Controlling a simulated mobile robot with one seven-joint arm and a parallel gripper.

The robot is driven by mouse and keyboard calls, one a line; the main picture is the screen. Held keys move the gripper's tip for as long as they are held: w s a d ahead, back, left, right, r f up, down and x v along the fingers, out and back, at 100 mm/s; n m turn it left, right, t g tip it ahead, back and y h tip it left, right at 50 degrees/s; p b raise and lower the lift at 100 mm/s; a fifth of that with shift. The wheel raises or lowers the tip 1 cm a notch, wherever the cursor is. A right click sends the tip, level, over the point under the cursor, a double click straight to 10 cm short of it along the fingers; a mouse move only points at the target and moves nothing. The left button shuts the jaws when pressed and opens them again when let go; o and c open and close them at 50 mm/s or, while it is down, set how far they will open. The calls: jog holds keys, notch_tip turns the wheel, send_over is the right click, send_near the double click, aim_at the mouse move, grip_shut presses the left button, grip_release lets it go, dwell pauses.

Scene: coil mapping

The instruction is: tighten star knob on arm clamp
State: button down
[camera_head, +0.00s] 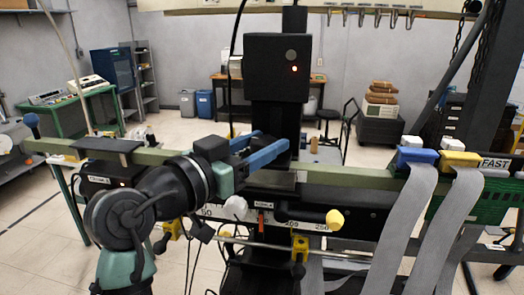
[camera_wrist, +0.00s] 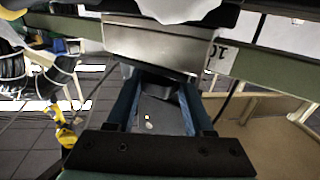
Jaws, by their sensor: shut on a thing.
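My gripper (camera_head: 272,143) has two blue fingers that reach right to a black part on the dark column at the middle of the green rail. In the wrist view the fingers of my gripper (camera_wrist: 158,82) close on a small dark piece (camera_wrist: 157,76), which seems to be the star knob; its lobes cannot be made out. Just above it in that view is a grey metal block (camera_wrist: 150,46), apparently part of the arm clamp. In the head view the fingers and dark parts hide the knob.
The green rail (camera_head: 349,199) runs across the front. A yellow knob (camera_head: 335,219) and a white knob (camera_head: 235,207) stick out below my gripper. Grey straps (camera_head: 405,220) hang at the right from blue and yellow clips. A black box (camera_head: 276,68) rises behind my gripper.

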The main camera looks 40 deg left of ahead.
jog(key=shift+m+h, duration=0.3)
jog(key=shift+h, duration=0.2)
jog(key=c, duration=0.6)
grip_release()
jog(key=shift+o, duration=0.2)
jog(key=s+b, duration=0.1)
jog(key=s, duration=1.2)
jog(key=shift+w, duration=0.1)
